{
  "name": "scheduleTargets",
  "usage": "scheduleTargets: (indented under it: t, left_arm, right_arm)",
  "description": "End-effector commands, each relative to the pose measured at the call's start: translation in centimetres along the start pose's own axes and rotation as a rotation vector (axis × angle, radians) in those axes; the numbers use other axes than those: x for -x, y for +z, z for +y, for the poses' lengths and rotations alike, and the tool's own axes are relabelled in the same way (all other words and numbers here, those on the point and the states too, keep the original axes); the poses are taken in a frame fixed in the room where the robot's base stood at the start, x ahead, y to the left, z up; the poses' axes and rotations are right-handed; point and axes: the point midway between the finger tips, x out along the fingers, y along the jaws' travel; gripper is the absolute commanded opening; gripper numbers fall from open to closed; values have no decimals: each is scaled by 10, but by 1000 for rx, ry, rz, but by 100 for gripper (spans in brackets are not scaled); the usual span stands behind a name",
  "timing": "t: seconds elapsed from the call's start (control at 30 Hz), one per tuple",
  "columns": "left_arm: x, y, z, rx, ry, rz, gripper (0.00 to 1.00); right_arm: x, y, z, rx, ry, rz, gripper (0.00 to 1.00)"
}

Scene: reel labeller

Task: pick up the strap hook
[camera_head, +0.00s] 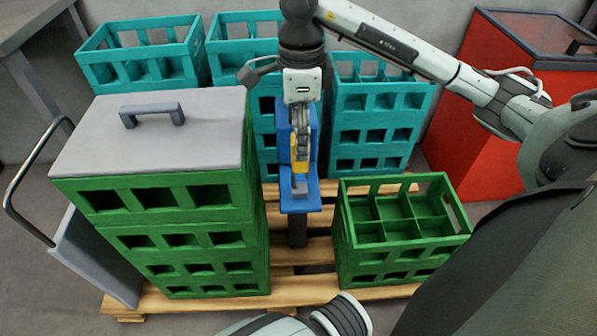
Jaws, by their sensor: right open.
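The strap hook looks to be the small yellow piece (298,167) in front of the blue stand (303,204), which stands among the crates. My right gripper (301,146) points down from above, and its open fingers are right at the yellow piece. They overlap it in the view, so I cannot tell whether they touch it. The upper part of the yellow piece is partly hidden by the fingers. My left gripper is out of view.
Green crates stacked under a grey lid with a handle (85,135) stand left of the stand. An open green crate (388,262) is to its right on the wooden pallet (318,289). Teal crates (376,128) stand behind. A red bin (455,110) is at the right.

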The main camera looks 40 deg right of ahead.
Motion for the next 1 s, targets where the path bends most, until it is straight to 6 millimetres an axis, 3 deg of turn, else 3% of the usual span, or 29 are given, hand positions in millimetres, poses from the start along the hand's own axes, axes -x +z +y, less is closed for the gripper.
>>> scheduleTargets:
  t: [0.33, 0.67, 1.0]
  left_arm:
    - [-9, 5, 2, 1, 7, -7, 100]
    - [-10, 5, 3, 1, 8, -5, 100]
    - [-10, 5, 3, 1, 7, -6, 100]
  right_arm:
    - [-46, -1, 3, 0, 3, 1, 43]
    - [-52, -1, 3, 1, 0, 0, 42]
    - [-52, -1, 2, 1, 0, 0, 0]
